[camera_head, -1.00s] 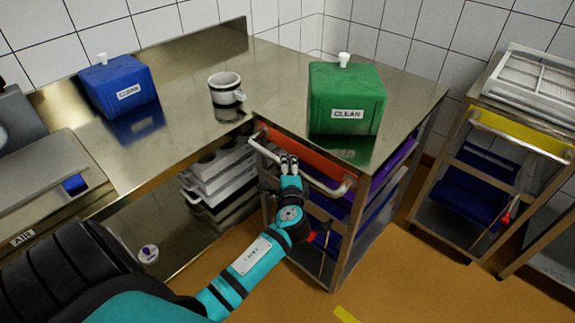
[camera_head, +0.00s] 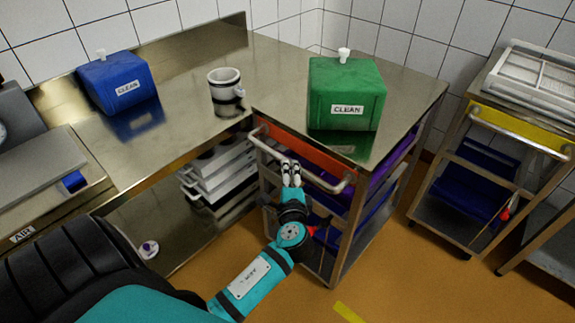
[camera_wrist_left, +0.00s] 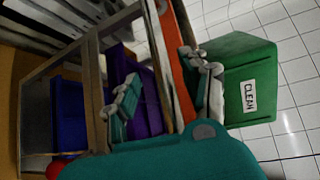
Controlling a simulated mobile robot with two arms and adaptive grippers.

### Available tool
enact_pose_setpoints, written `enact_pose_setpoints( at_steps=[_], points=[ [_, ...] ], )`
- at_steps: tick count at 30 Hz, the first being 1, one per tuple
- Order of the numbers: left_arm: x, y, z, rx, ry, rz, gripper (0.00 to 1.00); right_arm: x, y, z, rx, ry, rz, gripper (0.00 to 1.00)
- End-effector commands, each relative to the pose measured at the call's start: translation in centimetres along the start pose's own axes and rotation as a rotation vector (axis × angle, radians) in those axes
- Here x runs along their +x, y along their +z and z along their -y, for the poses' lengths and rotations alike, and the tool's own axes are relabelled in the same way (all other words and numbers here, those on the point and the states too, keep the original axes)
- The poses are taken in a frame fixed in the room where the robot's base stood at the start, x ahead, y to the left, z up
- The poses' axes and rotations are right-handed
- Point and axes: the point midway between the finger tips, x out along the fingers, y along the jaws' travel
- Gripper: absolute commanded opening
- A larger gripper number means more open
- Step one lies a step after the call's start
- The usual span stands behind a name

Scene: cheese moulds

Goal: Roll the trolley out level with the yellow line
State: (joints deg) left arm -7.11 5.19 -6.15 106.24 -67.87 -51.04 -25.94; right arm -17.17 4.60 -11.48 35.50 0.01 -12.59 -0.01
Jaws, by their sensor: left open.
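The steel trolley with a red front panel (camera_head: 300,150) stands at the right end of the worktop, a green CLEAN container (camera_head: 345,95) on its top. Its pale handle bar (camera_head: 325,185) runs across the front. My left gripper (camera_head: 291,172) is at the middle of this bar, fingers pointing toward the panel. In the left wrist view the two fingers (camera_wrist_left: 165,88) are apart, with the bar seeming to pass between them; contact is unclear. A short piece of the yellow line (camera_head: 349,313) shows on the floor at the bottom. My right gripper is out of view.
A second trolley with a yellow panel (camera_head: 520,130) stands at the right. The worktop (camera_head: 175,80) holds a blue container (camera_head: 118,80) and a mug (camera_head: 225,88). Stacked trays (camera_head: 220,172) sit beneath it, left of the trolley. The orange floor (camera_head: 420,285) in front is clear.

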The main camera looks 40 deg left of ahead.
Motion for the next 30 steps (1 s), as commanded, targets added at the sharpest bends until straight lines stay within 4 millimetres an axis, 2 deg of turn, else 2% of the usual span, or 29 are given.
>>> enact_pose_setpoints(
  at_steps=[3, 10, 15, 30],
  points=[
    [-2.6, 0.0, -0.1, -0.001, 0.003, -0.001, 0.46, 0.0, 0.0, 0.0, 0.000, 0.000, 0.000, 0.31],
    [-5.6, -0.1, -0.1, -0.001, 0.002, -0.001, 0.46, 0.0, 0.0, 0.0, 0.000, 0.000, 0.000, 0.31],
    [-6.2, -0.1, -0.1, 0.000, 0.002, -0.001, 0.46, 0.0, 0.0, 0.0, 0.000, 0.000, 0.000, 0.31],
    [-6.1, -0.1, -0.2, 0.000, 0.004, -0.003, 0.46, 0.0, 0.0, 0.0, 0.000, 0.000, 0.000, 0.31]
  ],
)
